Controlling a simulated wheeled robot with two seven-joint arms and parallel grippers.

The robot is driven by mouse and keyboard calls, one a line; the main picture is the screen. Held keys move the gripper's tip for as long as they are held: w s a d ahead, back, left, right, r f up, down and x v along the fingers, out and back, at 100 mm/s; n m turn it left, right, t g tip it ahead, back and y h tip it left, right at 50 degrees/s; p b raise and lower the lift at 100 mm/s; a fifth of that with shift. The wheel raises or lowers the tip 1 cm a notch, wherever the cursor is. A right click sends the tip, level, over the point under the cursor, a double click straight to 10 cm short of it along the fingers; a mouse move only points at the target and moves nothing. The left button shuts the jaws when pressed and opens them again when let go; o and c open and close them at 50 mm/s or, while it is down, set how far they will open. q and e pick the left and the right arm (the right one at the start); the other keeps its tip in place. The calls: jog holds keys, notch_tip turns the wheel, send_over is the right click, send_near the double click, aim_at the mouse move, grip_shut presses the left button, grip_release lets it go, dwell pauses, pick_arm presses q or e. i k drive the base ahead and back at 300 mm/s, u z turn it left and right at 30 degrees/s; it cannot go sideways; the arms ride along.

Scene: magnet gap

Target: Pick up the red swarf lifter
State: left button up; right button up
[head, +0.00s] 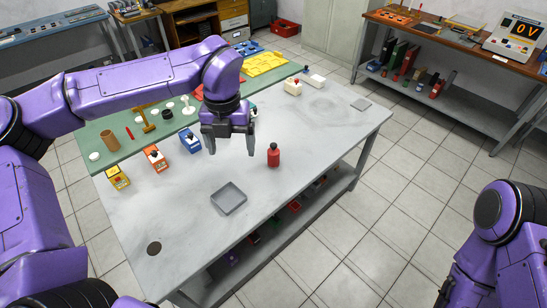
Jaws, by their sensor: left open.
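The red swarf lifter (273,156) looks like a small red bottle-shaped piece with a darker top. It stands upright on the grey table (310,190), right of the middle. My left gripper (229,147) hangs over the table to the left of the red piece, open, fingers pointing down, with nothing visible between them. It is apart from the red piece. My right arm shows at the lower right edge, away from the table; its fingertips are not clearly visible.
A grey tray (229,198) lies in front of the red piece. Blue (190,142), orange (155,159) and yellow (118,179) boxes stand to the left by a green mat (112,136). A white block (293,87) stands behind. The table's right side is mostly clear.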

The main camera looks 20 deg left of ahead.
aim_at(272, 156)
jog(key=i, duration=1)
